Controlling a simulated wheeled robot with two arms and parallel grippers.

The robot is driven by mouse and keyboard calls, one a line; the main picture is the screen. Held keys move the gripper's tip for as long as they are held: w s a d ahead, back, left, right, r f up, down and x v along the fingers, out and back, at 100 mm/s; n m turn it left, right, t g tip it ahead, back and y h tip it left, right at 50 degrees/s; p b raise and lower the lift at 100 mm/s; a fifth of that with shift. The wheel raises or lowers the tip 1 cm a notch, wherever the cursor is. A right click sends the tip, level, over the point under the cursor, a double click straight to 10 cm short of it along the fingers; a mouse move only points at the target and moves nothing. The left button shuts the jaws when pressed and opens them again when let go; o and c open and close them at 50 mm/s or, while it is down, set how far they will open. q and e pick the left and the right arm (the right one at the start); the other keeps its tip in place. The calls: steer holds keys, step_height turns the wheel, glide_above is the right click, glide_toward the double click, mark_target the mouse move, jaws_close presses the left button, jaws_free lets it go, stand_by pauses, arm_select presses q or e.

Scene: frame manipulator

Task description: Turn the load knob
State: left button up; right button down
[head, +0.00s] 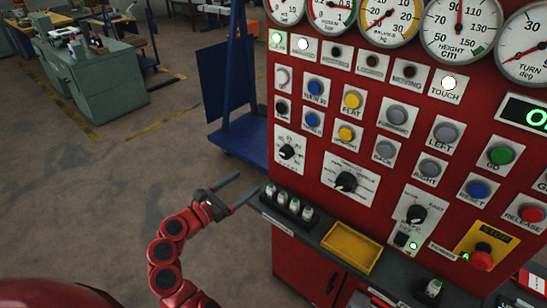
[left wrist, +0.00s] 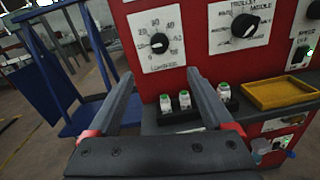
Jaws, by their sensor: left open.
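The load knob (head: 286,152) is a small black dial on a white numbered plate at the left side of the red panel (head: 300,110). It also shows in the left wrist view (left wrist: 159,43), above the middle of the picture, between and beyond the finger tips. My left gripper (head: 249,181) is open and empty, apart from the panel and lower left of the knob in the head view. Its two fingers (left wrist: 161,74) point toward the panel in the left wrist view. My right gripper is not in view.
A ledge below the knob bears several small white bottles with green tops in a black holder (head: 287,207) and a yellow tray (head: 351,247). Another black dial (head: 346,181) sits to the right. A blue trolley (head: 240,137) stands left of the panel. The floor there is clear.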

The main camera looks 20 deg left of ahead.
mark_target(283, 155)
arm_select(q)
steer(key=p+x, duration=0.1)
steer(key=x, duration=1.5)
steer(key=shift+w+d+p, duration=0.15)
steer(key=shift+w+p, duration=0.2)
steer(key=shift+p, duration=0.05)
jaws_close()
